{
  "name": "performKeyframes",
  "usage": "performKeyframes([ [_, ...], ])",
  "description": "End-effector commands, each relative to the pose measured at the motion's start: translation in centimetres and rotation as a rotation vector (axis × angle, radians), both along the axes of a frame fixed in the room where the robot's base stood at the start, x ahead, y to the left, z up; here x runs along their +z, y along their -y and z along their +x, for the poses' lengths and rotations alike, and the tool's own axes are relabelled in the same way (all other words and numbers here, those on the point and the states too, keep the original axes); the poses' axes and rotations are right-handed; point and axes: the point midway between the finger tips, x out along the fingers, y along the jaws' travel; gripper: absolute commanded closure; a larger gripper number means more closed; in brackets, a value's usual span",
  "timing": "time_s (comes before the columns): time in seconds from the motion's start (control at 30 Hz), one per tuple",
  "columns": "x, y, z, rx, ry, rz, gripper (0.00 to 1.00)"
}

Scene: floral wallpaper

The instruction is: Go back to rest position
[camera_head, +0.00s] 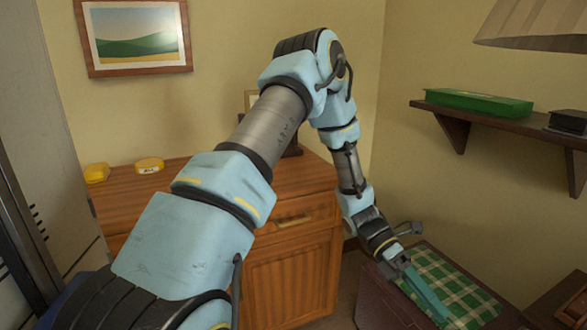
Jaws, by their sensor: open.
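My gripper (430,271) is at the lower right, at the end of my light-blue and grey arm. Its two fingers are spread apart, and I see nothing held between them. It hangs over or in front of a green-and-white checked cloth (455,290) on a low dark wooden piece of furniture (372,300). I cannot tell whether a finger touches the cloth. My arm reaches up from the bottom left, bends at the top centre and comes down to the gripper.
A wooden cabinet (290,270) with a drawer stands behind my arm, with two yellow items (149,165) (97,173) on top. A dark frame, partly hidden, stands there too. At right, a wall shelf (470,118) holds a green box (478,102) and a dark box (570,122).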

Motion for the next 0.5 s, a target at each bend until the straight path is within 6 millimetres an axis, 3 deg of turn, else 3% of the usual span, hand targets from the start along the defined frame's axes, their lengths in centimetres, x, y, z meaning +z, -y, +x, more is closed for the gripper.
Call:
performKeyframes([
  [0.27, 4.0, -12.5, 7.1, -0.269, 0.642, -0.229, 0.36],
  [0.5, 8.8, -24.6, 12.2, -0.693, 1.129, -0.363, 0.36],
])
